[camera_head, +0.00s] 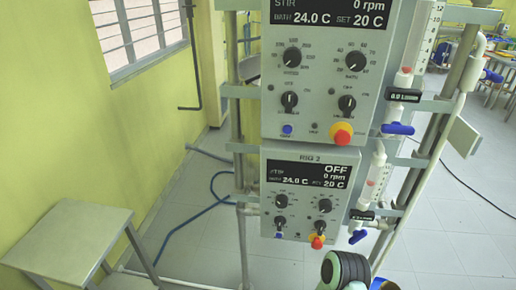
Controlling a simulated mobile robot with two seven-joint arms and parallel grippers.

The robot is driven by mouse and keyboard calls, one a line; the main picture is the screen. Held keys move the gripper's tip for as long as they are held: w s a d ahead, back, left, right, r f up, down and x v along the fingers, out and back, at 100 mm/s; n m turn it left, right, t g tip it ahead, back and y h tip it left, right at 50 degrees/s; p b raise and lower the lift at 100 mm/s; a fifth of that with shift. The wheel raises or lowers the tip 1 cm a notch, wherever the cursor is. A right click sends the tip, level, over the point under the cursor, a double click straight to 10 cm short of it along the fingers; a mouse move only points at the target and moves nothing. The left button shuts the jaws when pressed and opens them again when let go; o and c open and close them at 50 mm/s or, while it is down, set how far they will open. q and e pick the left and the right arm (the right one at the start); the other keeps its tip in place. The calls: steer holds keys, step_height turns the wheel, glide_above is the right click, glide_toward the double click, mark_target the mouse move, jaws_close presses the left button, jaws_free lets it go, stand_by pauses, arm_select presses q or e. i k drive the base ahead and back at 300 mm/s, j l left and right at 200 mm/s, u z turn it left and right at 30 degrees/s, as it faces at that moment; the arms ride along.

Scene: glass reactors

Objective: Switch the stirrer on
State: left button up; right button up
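The upper control box (322,118) fills the top middle of the head view. Its display (325,14) reads STIR 0 rpm, BATH 24.0 C, SET 20 C; its top edge is cut off. It has two upper dials, the left one (292,57) and the right one (355,60), two lower switch knobs, left (289,101) and right (347,104), a blue button (287,129) and a red-and-yellow knob (342,133). A lower box (300,222) labelled RIG 2 has a display (307,175) reading OFF, 0 rpm, 24.0 C. Neither gripper is identifiable in view.
Blue-handled valves (397,128) stand right of the boxes on a metal frame (236,180). A small table (70,240) is at lower left by the yellow wall. A dark rounded part, apparently mine, shows at the bottom edge. Tiled floor is open at right.

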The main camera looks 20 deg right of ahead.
mark_target(280, 221)
steer(key=z, duration=1.15)
